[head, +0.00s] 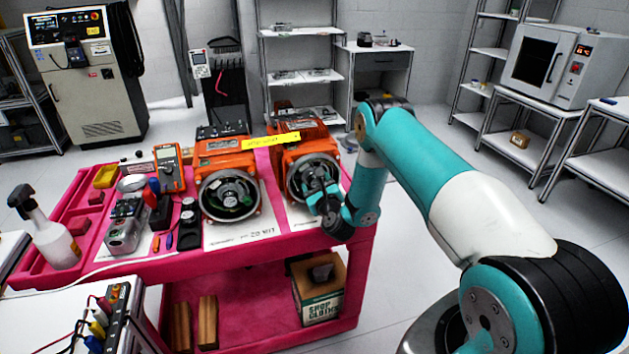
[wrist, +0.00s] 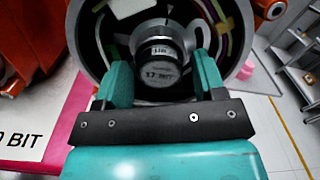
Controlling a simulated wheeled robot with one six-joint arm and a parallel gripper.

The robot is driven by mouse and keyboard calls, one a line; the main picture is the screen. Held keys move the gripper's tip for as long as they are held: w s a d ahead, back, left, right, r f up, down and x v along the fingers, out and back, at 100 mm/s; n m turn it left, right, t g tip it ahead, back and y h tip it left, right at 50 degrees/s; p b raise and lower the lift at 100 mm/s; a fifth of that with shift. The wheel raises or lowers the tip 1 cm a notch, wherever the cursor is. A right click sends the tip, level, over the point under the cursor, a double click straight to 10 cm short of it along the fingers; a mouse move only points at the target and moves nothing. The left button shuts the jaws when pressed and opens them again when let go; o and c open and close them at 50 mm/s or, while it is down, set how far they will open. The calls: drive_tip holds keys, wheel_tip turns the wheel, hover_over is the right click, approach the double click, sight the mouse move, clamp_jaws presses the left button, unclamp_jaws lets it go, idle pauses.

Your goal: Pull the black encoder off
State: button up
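The black encoder (wrist: 163,62) is a small round cylinder with a printed label, seated in the middle of the open round end of an orange servo motor. In the wrist view my gripper (wrist: 162,75) is open, with one teal finger on each side of the encoder and gaps showing between.
A pink cart (head: 240,258) carries both motors. A spray bottle (head: 50,232) stands at the left edge. A yellow strip (head: 270,142) lies across the motor tops.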

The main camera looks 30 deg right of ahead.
drive_tip(key=c, duration=0.7)
drive_tip(key=shift+s+a+b, duration=0.15)
drive_tip(key=shift+s+b, duration=0.4)
drive_tip(key=shift+b, duration=2.7)
drive_tip(key=shift+b+v, duration=1)
drive_tip(key=shift+b, duration=1.65)
drive_tip(key=shift+s+f+b, duration=0.2)
drive_tip(key=shift+s+b, duration=0.1)
drive_tip(key=shift+b, duration=0.6)
drive_tip(key=shift+r+b+v, duration=0.1)
drive_tip(key=shift+b+v, duration=1.25)
drive_tip(key=shift+b, duration=0.65)
drive_tip(key=shift+r+b+v, duration=0.15)
drive_tip(key=shift+b+v, duration=1.15)
drive_tip(key=shift+b, duration=0.65)
